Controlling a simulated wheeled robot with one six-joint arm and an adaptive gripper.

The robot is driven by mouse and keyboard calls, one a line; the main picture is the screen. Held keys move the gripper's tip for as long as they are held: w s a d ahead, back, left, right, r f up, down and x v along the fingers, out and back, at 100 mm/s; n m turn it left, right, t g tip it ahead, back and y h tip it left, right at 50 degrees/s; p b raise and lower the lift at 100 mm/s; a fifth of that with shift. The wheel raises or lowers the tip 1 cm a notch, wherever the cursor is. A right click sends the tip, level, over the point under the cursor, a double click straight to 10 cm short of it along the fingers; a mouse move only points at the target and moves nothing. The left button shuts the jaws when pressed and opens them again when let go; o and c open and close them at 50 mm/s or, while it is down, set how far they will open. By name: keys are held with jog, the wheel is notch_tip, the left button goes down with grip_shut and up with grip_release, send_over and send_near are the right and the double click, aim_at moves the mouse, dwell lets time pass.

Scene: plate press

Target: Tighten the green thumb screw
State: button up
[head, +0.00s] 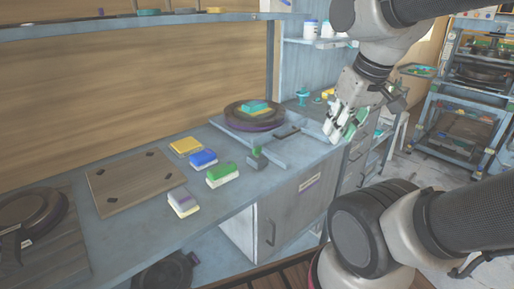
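My gripper (337,133) points down by the right end of the blue counter. Its fingers are small here and partly overlap, so I cannot tell if they are open or shut, and I see nothing clearly held. A green thumb screw is not clearly made out. A small dark green upright piece (256,154) stands at the counter's front, left of my gripper. A teal knob-like piece (303,94) stands farther back, left of my gripper. I cannot tell whether either is the screw. A round dark plate (233,117) with a teal and yellow block (255,107) on it lies left of my gripper.
Several coloured blocks, including a green one (222,172) and a blue one (203,157), lie mid-counter. A wooden board (130,182) and a dark pan (30,212) lie at the left. A shelf (150,24) runs above. A blue rack (432,118) stands at the right.

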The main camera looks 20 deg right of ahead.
jog(key=w+a+f+n+g, duration=0.25)
jog(key=w+f+g, duration=0.2)
jog(key=w, duration=0.45)
jog(key=n, duration=1.7)
send_over(257, 147)
jog(key=shift+m+t, duration=0.25)
notch_tip(257, 147, down, 6)
jog(key=shift+r, duration=0.25)
jog(key=n, duration=0.2)
jog(key=shift+w+n, duration=0.1)
jog(key=shift+n, duration=0.2)
jog(key=shift+f, duration=0.25)
notch_tip(257, 147, down, 7)
jog(key=shift+f, duration=0.2)
jog(key=shift+c, duration=0.4)
grip_shut()
